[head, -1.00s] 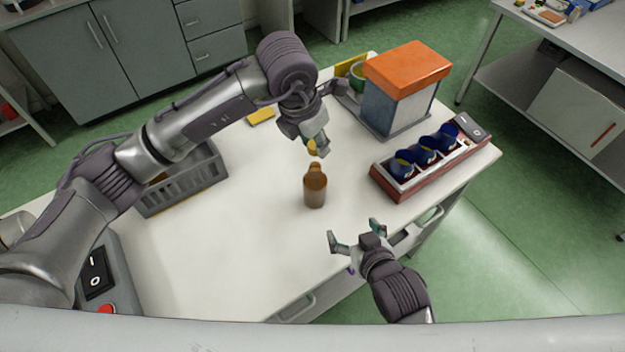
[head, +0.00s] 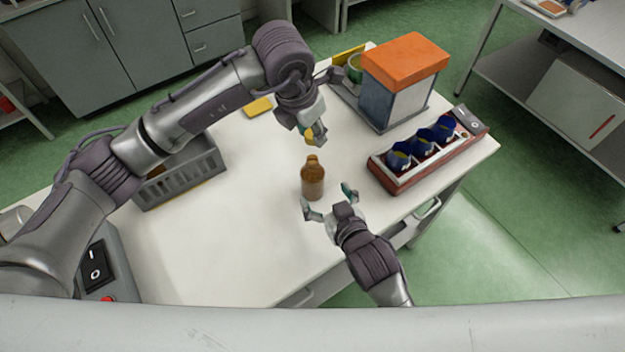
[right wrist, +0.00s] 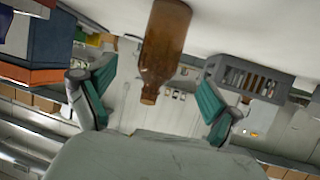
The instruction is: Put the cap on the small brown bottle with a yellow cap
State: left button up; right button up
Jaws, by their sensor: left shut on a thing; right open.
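The small brown bottle (head: 312,181) stands upright on the white table, its neck open at the top. It also shows in the right wrist view (right wrist: 166,45), between and beyond the fingers. My left gripper (head: 315,139) is shut on the yellow cap (head: 309,135) and holds it above and just behind the bottle, apart from it. My right gripper (head: 329,200) is open at the near side of the bottle, its fingers spread toward the bottle's lower part. In the right wrist view the right gripper (right wrist: 152,100) has nothing between its pads near the tips but the bottle farther on.
A grey crate (head: 182,178) stands at the left of the table (head: 215,240). A red-and-white rack (head: 423,157) with blue items lies at the right. An orange-topped box (head: 404,62) stands at the back right. A yellow item (head: 258,106) lies behind. The front left tabletop is clear.

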aim_at(315, 156)
jog(key=x, duration=0.8)
jog(key=shift+s, duration=0.1)
grip_shut()
pick_arm(q)
jog(key=shift+f, duration=2.5)
